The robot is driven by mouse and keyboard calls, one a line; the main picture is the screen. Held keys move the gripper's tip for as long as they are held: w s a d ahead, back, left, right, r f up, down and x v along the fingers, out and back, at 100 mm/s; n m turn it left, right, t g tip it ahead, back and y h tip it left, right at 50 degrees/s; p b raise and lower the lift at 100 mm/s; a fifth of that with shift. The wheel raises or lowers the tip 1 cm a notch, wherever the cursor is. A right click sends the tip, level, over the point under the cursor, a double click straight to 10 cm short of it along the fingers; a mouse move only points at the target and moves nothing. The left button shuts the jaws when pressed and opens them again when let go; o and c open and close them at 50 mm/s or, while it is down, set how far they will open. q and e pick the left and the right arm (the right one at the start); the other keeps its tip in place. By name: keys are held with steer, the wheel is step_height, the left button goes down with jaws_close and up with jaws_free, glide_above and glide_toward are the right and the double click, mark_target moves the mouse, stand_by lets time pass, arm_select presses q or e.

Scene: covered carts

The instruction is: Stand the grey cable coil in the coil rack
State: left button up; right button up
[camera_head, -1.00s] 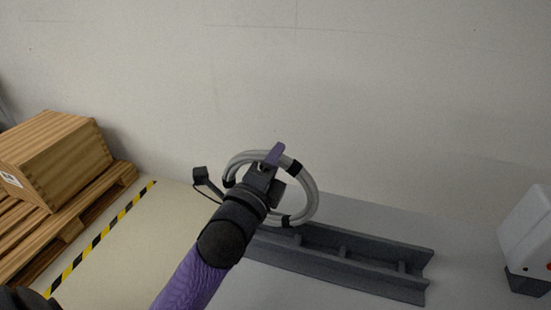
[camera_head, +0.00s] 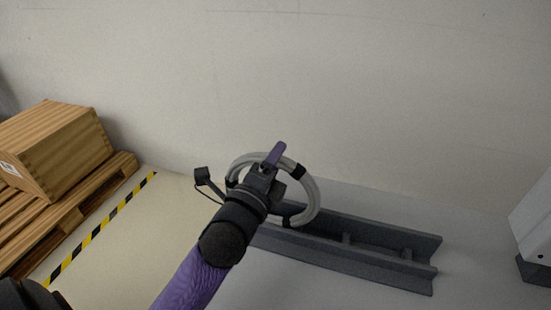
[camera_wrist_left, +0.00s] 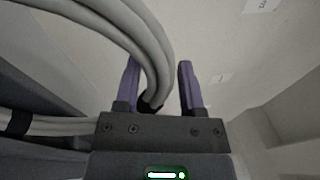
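The grey cable coil (camera_head: 313,203), a ring with black bands, is upright in the head view. My left gripper (camera_head: 270,160) is at its upper left part. In the left wrist view the coil's strands (camera_wrist_left: 150,55) pass between the two purple fingers of the gripper (camera_wrist_left: 160,85). My right gripper is not in view.
A wooden crate (camera_head: 55,150) sits on a pallet (camera_head: 75,205) at the left, beside yellow-black floor tape (camera_head: 100,232). A white and dark unit (camera_head: 532,235) stands at the right edge. A pale wall (camera_head: 400,90) closes the back.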

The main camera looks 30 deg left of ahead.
arm_select(q)
steer(key=o, duration=0.3)
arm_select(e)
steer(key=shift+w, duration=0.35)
arm_select(q)
steer(key=shift+s+f, duration=0.1)
steer(key=shift+s, duration=0.15)
steer(key=s+d+f, duration=0.1)
steer(key=s, duration=0.8)
steer(key=shift+s+f, duration=0.15)
steer(key=shift+f, duration=0.1)
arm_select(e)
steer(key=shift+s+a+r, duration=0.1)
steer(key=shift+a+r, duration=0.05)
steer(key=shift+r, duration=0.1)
